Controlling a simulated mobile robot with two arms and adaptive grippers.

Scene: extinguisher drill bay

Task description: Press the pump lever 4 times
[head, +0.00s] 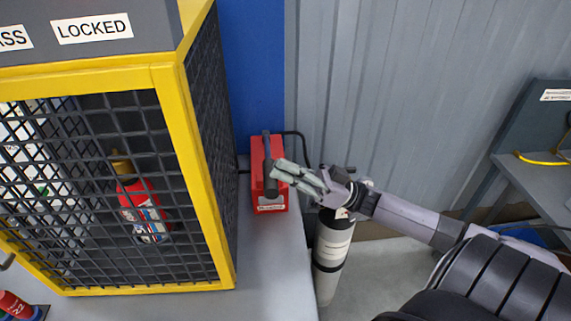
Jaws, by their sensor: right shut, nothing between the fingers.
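The pump is a red box (272,195) with a white label on its front, standing on the grey bench right of the cage. Its dark lever (268,155) runs along the top of the box, with its near end over the front part. My right gripper (278,171) is shut and empty, with its fingertips at the right side of the lever near its front end. I cannot tell whether the fingertips touch the lever. My left gripper is not in view.
A yellow-framed mesh cage (180,130) marked LOCKED fills the left, with a red extinguisher (140,205) inside. A grey-white cylinder (332,250) stands beside the bench below my right wrist. A grey workbench (530,175) is at the far right. The bench front (270,280) is clear.

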